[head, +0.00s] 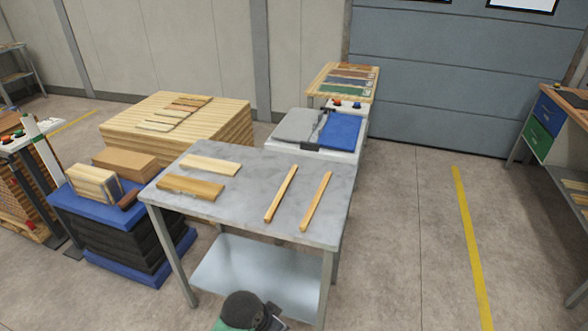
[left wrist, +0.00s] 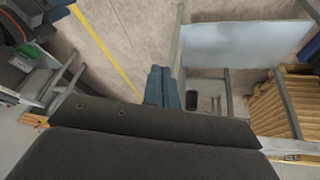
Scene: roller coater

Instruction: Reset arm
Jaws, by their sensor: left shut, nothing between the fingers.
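My left gripper (left wrist: 162,86) shows in the left wrist view as two blue-grey fingers side by side, shut with nothing between them. It hangs over the concrete floor, apart from any table or board. In the head view a dark, rounded part of my own arm with some green shows at the bottom edge, in front of the grey table (head: 265,178). I cannot tell its fingers there. My right gripper is not in view.
Two wide boards and two narrow wooden strips (head: 281,193) lie on the grey table. A roller machine (head: 293,128) with a blue pad stands behind it. A board stack (head: 200,147) and a blue-topped stack (head: 95,203) stand left. Floor (head: 420,240) to the right is clear.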

